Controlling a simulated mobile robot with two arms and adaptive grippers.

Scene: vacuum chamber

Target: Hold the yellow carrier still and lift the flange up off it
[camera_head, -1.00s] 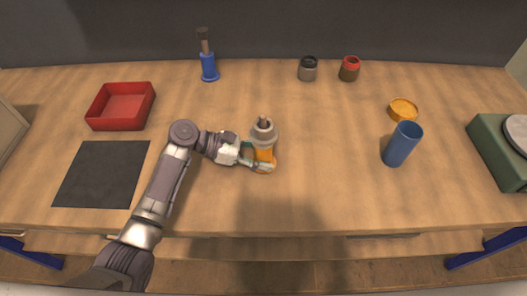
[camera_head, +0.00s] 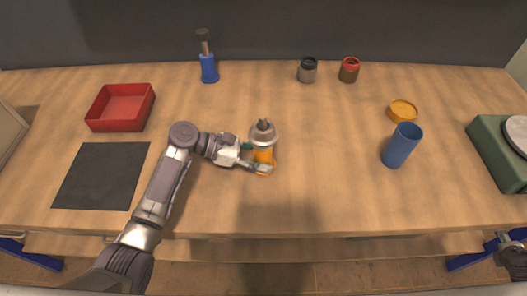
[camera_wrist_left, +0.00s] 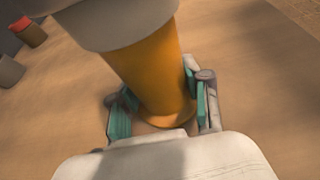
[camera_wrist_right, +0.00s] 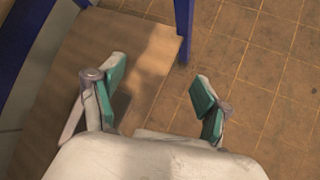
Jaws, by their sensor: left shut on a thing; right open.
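The yellow carrier (camera_head: 264,156) stands upright on the table near the middle, with the grey flange (camera_head: 263,134) seated on its top. My left gripper (camera_head: 259,160) is shut on the carrier's lower part. In the left wrist view the carrier (camera_wrist_left: 150,65) is between the teal finger pads, and the flange (camera_wrist_left: 115,18) covers its upper end. My right gripper shows partly at the lower right edge (camera_head: 508,244), away from the flange. In the right wrist view it (camera_wrist_right: 160,82) is open and empty.
A blue cup (camera_head: 401,145) and an orange dish (camera_head: 403,110) stand right of the carrier. Two small jars (camera_head: 308,71) (camera_head: 349,70) and a blue stand (camera_head: 209,68) are at the back. A red tray (camera_head: 120,108) and dark mat (camera_head: 102,175) lie left.

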